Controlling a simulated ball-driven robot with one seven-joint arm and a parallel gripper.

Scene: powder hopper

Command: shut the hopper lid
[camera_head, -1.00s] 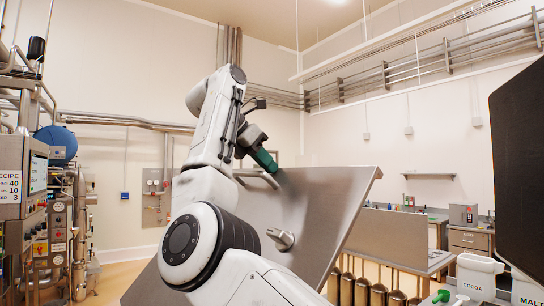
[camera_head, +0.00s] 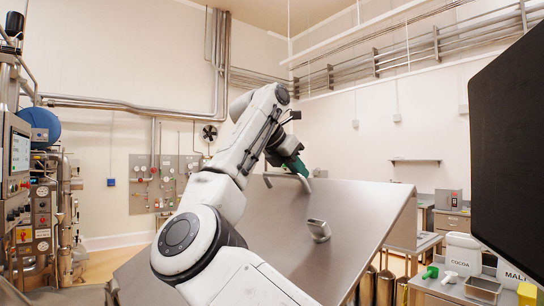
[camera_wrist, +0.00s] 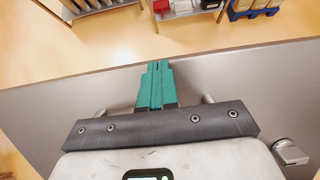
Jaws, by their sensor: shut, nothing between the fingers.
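The hopper lid (camera_head: 262,232) is a large grey steel plate, raised and steeply tilted in the head view. A bent bar handle (camera_head: 284,178) sits near its upper edge, and a small metal latch-like fitting (camera_head: 319,230) sits lower on its face. My gripper (camera_head: 298,165) has green fingers and is at the upper edge beside the handle. In the wrist view the green fingers (camera_wrist: 155,87) are together and empty, reaching past the lid's edge (camera_wrist: 220,62). The handle's ends show partly on either side behind my gripper's mount. I cannot tell whether the fingers touch the lid. The hopper's opening is hidden.
A dark panel (camera_head: 505,150) stands close on the right. White COCOA (camera_head: 462,256) and MALT (camera_head: 515,275) containers stand at lower right. A control cabinet (camera_head: 18,160) and piping are on the left. Open floor shows beyond the lid in the wrist view (camera_wrist: 130,35).

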